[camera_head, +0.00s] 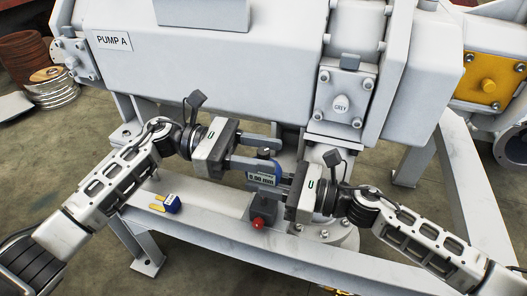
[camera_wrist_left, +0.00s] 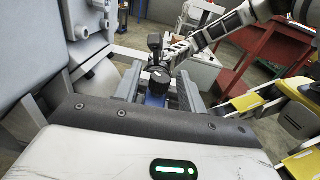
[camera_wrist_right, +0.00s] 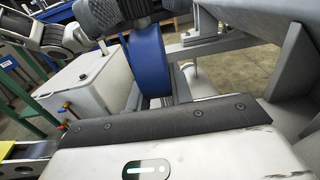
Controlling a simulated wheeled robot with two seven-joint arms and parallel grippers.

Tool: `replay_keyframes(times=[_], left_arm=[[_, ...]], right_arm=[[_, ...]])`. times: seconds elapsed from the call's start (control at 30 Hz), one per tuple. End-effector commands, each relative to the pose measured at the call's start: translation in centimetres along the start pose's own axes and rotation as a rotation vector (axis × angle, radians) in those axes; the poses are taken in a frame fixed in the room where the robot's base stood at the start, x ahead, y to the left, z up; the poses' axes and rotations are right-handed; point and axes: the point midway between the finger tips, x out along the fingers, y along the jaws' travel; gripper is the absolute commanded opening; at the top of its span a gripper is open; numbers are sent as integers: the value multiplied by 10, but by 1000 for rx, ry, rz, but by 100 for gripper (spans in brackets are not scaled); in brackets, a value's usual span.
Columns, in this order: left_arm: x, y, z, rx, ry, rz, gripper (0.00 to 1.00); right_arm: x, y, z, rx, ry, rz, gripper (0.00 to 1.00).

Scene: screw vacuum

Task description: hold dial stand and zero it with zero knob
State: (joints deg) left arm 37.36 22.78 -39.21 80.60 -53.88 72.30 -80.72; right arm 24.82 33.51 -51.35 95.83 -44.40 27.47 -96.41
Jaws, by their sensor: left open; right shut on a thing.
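The dial stand (camera_head: 262,180) stands upright on the pump's frame, with a display that seems to read 0.90 mm. It has a dark base (camera_head: 262,207) and a red knob (camera_head: 258,222) at its front. My right gripper (camera_head: 284,183) is shut on the stand from the right; the right wrist view shows its blue body (camera_wrist_right: 148,60) between the fingers. My left gripper (camera_head: 279,156) is open, its fingers on either side of the stand's upper part. The left wrist view shows a black round knob (camera_wrist_left: 159,80) between these fingers, with gaps beside it. Which part is the zero knob, I cannot tell.
The large grey pump housing (camera_head: 210,50), labelled PUMP A, stands close behind the grippers. A small blue and yellow item (camera_head: 168,204) lies on the frame beam (camera_head: 215,218) to the left.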

Motion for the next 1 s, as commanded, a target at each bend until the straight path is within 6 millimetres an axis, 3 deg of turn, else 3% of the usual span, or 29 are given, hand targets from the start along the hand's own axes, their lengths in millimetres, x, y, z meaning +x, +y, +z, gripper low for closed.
replay_keyframes(times=[0.53, 0.7, 1.0], left_arm=[[-100, 1, -1, -2, 2, 4, 41], [-115, 0, -1, -2, 1, 2, 41], [-117, 0, 0, -1, 1, 1, 41]], right_arm=[[0, 0, 1, 1, -2, 1, 0], [0, 0, 1, 1, -2, 1, 0], [0, 0, 1, 1, -2, 0, 0]])
